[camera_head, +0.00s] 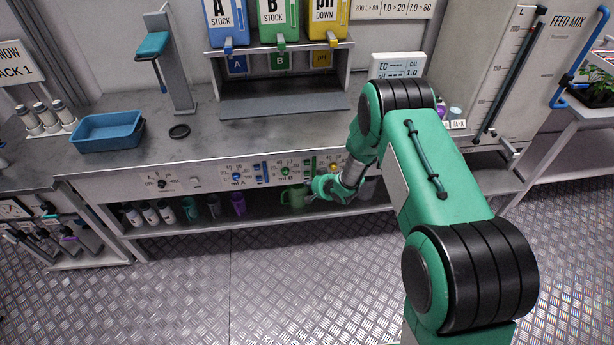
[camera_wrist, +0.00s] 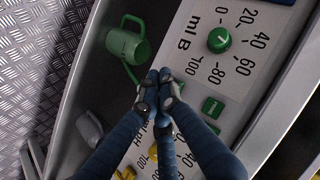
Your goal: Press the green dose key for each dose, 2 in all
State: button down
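The green key (camera_wrist: 212,107) is a small rectangle on the pale dosing panel, beside the green B dial (camera_wrist: 219,40) with its "ml B" scale. In the head view the green dial (camera_head: 285,171) sits on the bench's front panel. In the head view my gripper (camera_head: 309,194) is low at the bench front, by the green mug (camera_head: 293,196). Whether it touches anything cannot be told.
The green mug also shows in the wrist view (camera_wrist: 127,42). A purple cup (camera_head: 238,203) and several other cups stand on the shelf below the panel. A yellow knob (camera_wrist: 125,173) is farther along the panel. Stock bottles stand above; a blue tray (camera_head: 107,131) is on the bench.

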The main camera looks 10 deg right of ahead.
jog(key=shift+w, duration=0.9)
jog(key=shift+w+p, duration=0.4)
jog(key=shift+w, duration=0.5)
dwell(1.8)
jog(key=shift+s, duration=0.85)
jog(key=shift+s, duration=0.25)
jog(key=shift+s+p, duration=0.6)
jog(key=shift+s, duration=1.75)
jog(key=shift+r, duration=0.1)
